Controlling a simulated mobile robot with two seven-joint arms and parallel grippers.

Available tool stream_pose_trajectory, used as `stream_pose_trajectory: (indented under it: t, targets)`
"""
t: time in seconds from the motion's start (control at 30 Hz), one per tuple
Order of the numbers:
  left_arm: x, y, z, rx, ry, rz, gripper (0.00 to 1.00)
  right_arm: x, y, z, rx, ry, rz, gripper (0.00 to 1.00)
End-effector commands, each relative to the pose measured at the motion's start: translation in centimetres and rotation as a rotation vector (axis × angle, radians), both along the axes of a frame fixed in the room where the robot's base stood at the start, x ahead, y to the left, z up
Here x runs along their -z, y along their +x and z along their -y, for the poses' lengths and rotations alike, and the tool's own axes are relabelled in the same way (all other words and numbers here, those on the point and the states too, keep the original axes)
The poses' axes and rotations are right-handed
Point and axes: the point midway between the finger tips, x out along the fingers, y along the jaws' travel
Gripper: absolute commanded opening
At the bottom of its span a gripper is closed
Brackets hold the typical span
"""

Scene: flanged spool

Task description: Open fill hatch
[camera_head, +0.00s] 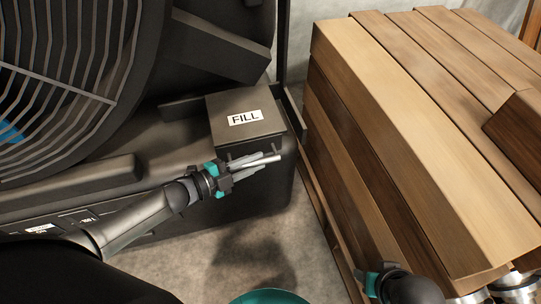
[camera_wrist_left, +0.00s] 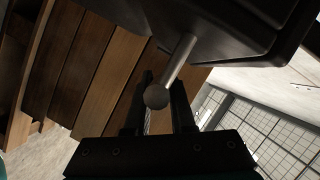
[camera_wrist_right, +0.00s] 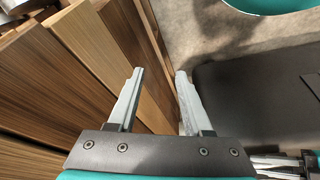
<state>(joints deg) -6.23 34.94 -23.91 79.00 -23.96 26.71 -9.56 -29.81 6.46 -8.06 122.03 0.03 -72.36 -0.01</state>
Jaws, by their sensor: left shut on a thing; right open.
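The fill hatch (camera_head: 245,117) is a dark square lid with a white FILL label, at the middle of the head view. It looks closed. A light metal handle bar (camera_head: 262,160) sticks out at its front edge. My left gripper (camera_head: 250,167) is at this handle and shut on it. In the left wrist view the handle's rod (camera_wrist_left: 180,60) ends in a round knob (camera_wrist_left: 157,96) between the two fingers. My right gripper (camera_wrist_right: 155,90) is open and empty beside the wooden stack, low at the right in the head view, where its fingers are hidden.
A stack of wooden planks (camera_head: 400,110) stands close to the right of the hatch. A large dark round grille (camera_head: 75,85) fills the left. Bare concrete floor (camera_head: 215,260) lies in front of the machine.

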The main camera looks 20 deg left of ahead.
Motion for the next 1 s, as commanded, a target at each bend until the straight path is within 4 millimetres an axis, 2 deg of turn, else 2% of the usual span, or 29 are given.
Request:
stream_pose_trajectory:
  t: [0.03,0.2,0.4,0.6,0.9,0.93,1.0]
  targets:
    - [0.0,-0.9,-1.2,-0.001,0.004,-0.004,0.0,0.3,-0.1,0.0,0.0,0.0,-0.008,0.5]
    - [0.0,-3.1,-4.5,0.0,0.004,-0.003,0.0,1.3,-0.3,0.0,0.0,-0.003,-0.021,0.5]
    - [0.0,-4.7,-7.0,0.0,0.002,0.0,0.0,1.9,-0.5,0.1,0.0,-0.003,-0.03,0.5]
    - [0.0,-5.4,-7.9,0.001,0.0,0.001,0.0,2.1,-0.6,0.1,0.0,-0.004,-0.032,0.5]
    - [0.0,-5.4,-8.0,0.001,0.0,0.002,0.0,2.1,-0.6,0.1,0.0,-0.004,-0.032,0.5]
    - [0.0,-5.4,-8.0,0.001,0.0,0.002,0.23,2.1,-0.6,0.1,0.0,-0.004,-0.032,0.5]
    - [0.0,-5.4,-8.0,0.001,0.0,0.001,0.31,2.1,-0.6,0.1,0.0,-0.004,-0.032,0.5]
